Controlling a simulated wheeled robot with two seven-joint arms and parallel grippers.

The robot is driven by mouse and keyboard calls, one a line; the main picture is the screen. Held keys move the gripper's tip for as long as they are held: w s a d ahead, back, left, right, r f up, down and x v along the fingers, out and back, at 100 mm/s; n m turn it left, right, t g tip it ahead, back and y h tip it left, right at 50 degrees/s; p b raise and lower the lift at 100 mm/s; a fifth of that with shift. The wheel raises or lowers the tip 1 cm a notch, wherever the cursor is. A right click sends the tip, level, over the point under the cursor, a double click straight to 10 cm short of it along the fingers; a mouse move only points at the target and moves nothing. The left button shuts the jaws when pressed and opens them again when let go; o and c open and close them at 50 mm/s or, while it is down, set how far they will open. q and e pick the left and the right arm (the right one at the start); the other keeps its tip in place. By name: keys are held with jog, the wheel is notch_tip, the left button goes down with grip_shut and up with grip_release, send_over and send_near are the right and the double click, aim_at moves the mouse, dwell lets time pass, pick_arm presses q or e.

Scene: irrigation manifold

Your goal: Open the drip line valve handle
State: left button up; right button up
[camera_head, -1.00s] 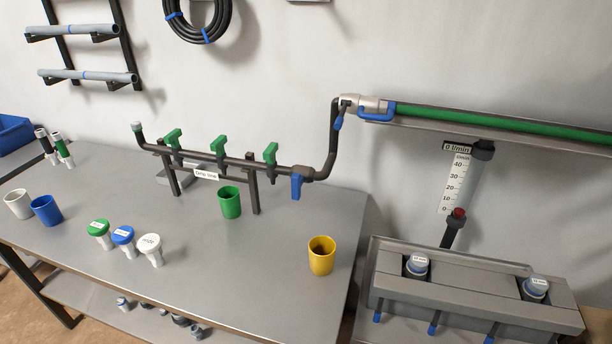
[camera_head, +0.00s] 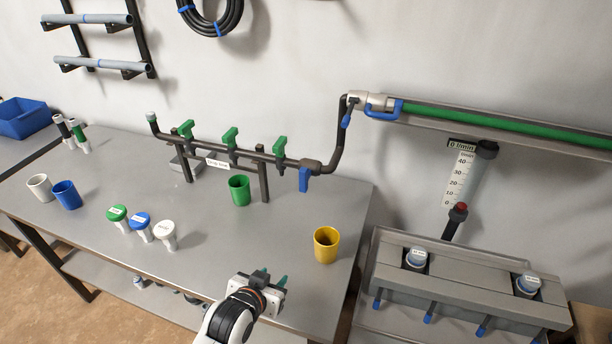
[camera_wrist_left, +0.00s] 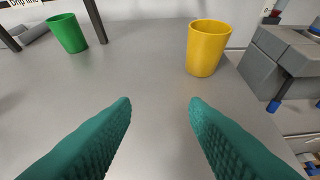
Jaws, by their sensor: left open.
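The drip line is a dark pipe manifold (camera_head: 262,154) on a stand at the back of the table, with a label (camera_head: 217,162) reading "Drip line". A blue valve handle (camera_head: 304,180) hangs straight down at its right end. Several green handles (camera_head: 231,136) stand up along the pipe. My left gripper (camera_head: 272,277) is open and empty over the table's front edge, well apart from the handles. In the left wrist view its two teal fingers (camera_wrist_left: 160,125) are spread with only bare table between them. The blue handle is not in that view.
Labelled fittings (camera_head: 140,226) and two more cups (camera_head: 66,194) are at left. A flow gauge (camera_head: 462,180) reads 0 l/min. A grey rack (camera_head: 470,280) stands right.

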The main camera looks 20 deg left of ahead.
aim_at(302, 181)
pick_arm(q)
jog(key=w+r+t, duration=0.7)
jog(key=w+r, duration=0.4)
jog(key=r, duration=0.1)
jog(key=shift+n, duration=0.3)
jog(key=w, duration=0.4)
jog(key=w+p, duration=0.1)
jog(key=w, duration=0.3)
jog(key=w+p, duration=0.1)
jog(key=w, duration=0.3)
jog(key=shift+d+f, duration=0.25)
jog(key=shift+d, duration=0.15)
grip_shut()
